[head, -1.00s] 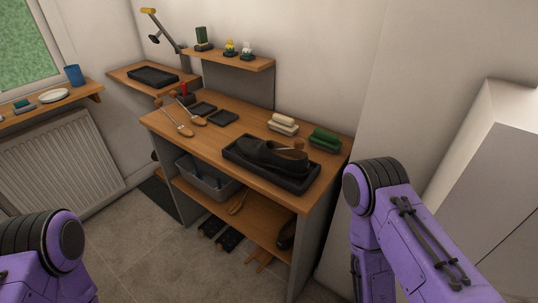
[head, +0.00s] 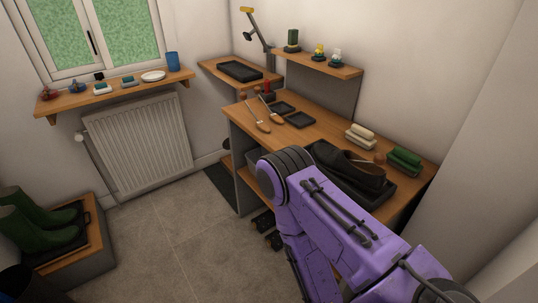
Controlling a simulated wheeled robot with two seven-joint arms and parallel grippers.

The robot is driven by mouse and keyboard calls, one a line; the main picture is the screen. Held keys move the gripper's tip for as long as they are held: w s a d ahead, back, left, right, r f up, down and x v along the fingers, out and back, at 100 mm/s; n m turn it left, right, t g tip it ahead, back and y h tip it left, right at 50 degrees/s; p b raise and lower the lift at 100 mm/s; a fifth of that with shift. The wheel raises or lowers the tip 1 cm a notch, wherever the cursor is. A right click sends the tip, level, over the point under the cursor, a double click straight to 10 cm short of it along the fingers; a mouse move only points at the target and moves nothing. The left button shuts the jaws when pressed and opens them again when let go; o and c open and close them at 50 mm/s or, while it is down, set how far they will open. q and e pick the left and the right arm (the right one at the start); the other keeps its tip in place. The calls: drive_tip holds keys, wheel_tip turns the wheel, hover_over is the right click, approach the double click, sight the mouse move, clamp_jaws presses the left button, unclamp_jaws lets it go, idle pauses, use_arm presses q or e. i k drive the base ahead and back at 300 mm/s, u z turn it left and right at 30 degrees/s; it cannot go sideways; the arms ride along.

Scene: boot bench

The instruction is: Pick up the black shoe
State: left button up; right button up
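The black shoe (head: 352,168) lies in a black tray (head: 378,199) on the right part of the wooden bench. A wooden-handled item shows at the shoe's right end, and I cannot tell whether it is in the shoe or beside it. My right arm rises in front of the bench and hides the near left part of the tray. Neither gripper shows in the head view. My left arm is out of the picture.
The bench top (head: 305,135) also holds brushes (head: 270,107), small dark trays (head: 300,119), and cream (head: 360,136) and green blocks (head: 404,160). Green boots (head: 35,220) stand at lower left. The floor (head: 175,225) between is clear.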

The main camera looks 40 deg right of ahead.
sight(369, 179)
drive_tip(key=u, duration=0.8)
drive_tip(key=i, duration=1.05)
drive_tip(key=z, duration=3.4)
